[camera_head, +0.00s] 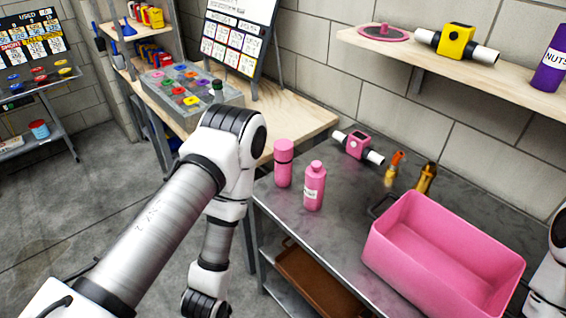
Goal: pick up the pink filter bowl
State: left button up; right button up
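A pink cylinder with a dark band (284,163) stands upright at the back left of the grey metal bench; it may be the pink filter bowl, though I cannot tell for sure. A pink labelled bottle (315,187) stands just right of it. A pink block with white pipe ends (358,146) lies behind them near the wall. My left arm comes in from the left, bends left of the bench and drops toward the bottom edge; its gripper is out of view. Only a white part of my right arm shows at the right edge, and its gripper is also out of view.
A large pink tub (445,255) fills the bench's right side. Two small brass-coloured fittings (426,178) stand behind it. A wall shelf (470,75) holds a pink disc (384,33), a yellow block (456,41) and a purple bottle (551,62). Bare bench lies before the pink bottle.

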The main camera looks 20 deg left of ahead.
aim_at(283, 171)
jog(key=j+z, duration=0.2)
jog(key=j, duration=0.85)
jog(key=j+z, duration=0.25)
jog(key=j, duration=0.8)
jog(key=k, duration=0.05)
